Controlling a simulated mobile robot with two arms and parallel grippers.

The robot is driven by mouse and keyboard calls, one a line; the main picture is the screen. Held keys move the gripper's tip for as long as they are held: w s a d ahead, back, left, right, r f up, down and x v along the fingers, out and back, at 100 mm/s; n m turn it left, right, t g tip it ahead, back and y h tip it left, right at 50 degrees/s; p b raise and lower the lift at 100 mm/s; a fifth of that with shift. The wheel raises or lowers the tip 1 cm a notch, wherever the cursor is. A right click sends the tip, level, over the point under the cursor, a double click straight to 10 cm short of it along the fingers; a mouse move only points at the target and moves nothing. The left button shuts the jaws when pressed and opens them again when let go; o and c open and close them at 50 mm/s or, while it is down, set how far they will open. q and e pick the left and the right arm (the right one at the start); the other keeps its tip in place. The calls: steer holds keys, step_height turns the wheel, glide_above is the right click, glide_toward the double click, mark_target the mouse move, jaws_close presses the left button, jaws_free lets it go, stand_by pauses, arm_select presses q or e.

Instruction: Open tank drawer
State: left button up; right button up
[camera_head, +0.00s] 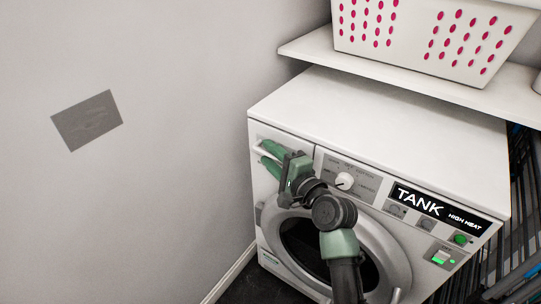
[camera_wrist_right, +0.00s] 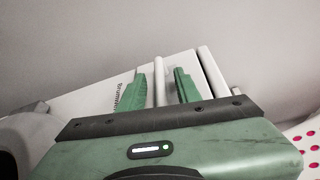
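The tank drawer (camera_head: 293,142) is the white panel at the upper left of the white dryer's front, and it looks shut. Its pale bar handle (camera_wrist_right: 160,82) runs between the green fingers of my right gripper (camera_wrist_right: 161,90) in the right wrist view. The fingers are open, one on each side of the bar, with a small gap showing on both sides. In the head view my right gripper (camera_head: 268,157) is at the drawer's front and partly hides the handle. My left gripper is not in view.
The dryer (camera_head: 370,110) has a dial (camera_head: 345,181), a TANK label and a round door (camera_head: 372,235) behind my right arm. A shelf (camera_head: 400,72) above holds a white basket (camera_head: 420,35). A grey wall stands left, and dark racks stand right.

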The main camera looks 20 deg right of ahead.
jaws_close()
stand_by(1.4)
